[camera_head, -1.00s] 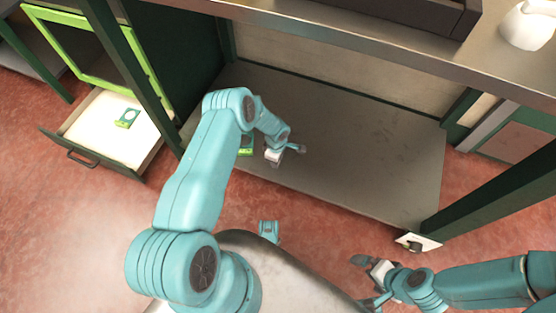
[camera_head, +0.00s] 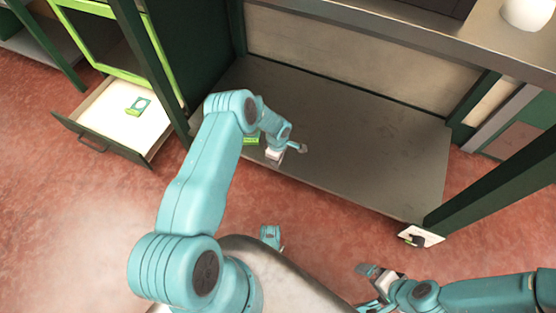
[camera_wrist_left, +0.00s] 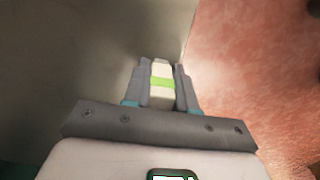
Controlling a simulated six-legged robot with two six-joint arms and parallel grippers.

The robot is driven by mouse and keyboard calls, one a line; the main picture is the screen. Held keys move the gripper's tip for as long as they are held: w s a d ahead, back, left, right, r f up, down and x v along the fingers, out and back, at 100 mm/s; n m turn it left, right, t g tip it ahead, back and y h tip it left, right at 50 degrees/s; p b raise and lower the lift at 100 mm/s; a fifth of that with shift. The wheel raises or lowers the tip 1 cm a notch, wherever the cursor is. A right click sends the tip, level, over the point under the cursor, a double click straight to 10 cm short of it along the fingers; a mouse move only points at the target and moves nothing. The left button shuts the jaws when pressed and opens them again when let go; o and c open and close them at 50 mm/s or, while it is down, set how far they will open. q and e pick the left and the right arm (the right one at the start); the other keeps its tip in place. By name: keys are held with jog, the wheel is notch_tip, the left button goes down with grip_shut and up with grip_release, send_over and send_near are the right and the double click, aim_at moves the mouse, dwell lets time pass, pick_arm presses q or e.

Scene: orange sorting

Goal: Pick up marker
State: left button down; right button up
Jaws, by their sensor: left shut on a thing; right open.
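My left gripper (camera_head: 290,150) is over the grey lower shelf (camera_head: 365,155), near its front edge. In the left wrist view its two fingers (camera_wrist_left: 161,88) are shut on a pale piece with a bright green band (camera_wrist_left: 161,82), which looks like the marker. Its far end and underside are hidden. In the head view the held piece cannot be made out clearly. My right gripper (camera_head: 372,285) is open, low at the front right, away from the shelf, with nothing seen between its fingers.
A small green object (camera_head: 251,141) lies on the shelf, partly hidden by my left arm. An open white drawer (camera_head: 105,122) at left holds a green-and-teal item (camera_head: 138,106). A dark green post (camera_head: 490,185) stands at right. A white object (camera_head: 526,14) sits on the counter (camera_head: 420,38).

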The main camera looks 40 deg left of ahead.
pick_arm(q)
jog(key=c, duration=0.8)
grip_release()
jog(key=shift+r+p, duration=0.35)
jog(key=shift+r, duration=0.2)
jog(key=shift+r+p, duration=2.6)
jog(key=shift+r, duration=5)
jog(key=shift+c, duration=0.5)
